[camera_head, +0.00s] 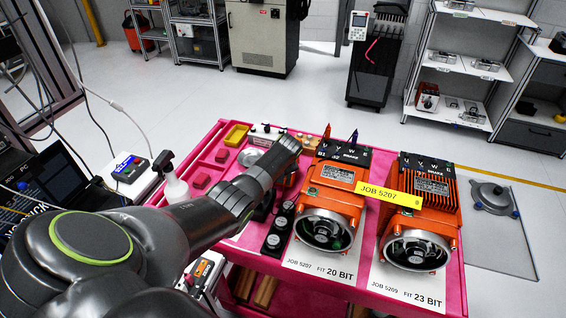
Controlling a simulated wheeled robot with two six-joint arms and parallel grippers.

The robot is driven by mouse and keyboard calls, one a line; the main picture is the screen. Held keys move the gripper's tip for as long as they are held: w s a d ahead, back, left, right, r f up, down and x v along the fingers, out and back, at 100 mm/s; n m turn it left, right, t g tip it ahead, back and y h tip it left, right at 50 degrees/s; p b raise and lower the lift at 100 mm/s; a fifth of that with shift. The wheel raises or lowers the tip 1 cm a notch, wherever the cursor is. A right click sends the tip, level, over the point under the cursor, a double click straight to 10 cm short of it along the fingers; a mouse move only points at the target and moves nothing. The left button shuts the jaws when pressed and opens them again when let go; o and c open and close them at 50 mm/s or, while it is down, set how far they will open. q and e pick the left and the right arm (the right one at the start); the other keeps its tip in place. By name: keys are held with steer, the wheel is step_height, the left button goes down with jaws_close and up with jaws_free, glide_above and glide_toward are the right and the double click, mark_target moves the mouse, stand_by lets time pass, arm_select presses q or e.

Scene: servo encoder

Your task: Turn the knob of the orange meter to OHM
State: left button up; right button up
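A small orange device with a dark face (203,268) shows at the lower left, beside the pink bench and partly covered by my arm. It may be the orange meter, but it is too small to make out its knob or any OHM mark. My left arm comes in from the lower left and reaches over the bench to its middle. No fingers of the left gripper can be made out; they are out of sight behind or below the arm. My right gripper is not in view.
Two orange motors (331,195) (420,210) stand on the pink bench (455,297), with a yellow JOB 5207 label (388,196) across them. Dark round parts (275,241) lie left of them. A yellow tray (236,134) is at the back left. A laptop (57,178) stands left.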

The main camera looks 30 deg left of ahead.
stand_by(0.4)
arm_select(q)
steer(key=o, duration=1)
steer(key=shift+c, duration=0.2)
steer(key=shift+p+v, duration=0.35)
steer(key=shift+v, duration=0.5)
steer(key=b+v, duration=0.1)
steer(key=v, duration=1.4)
steer(key=shift+s+d+r, duration=0.2)
steer(key=shift+r, duration=0.1)
steer(key=shift+f, duration=0.1)
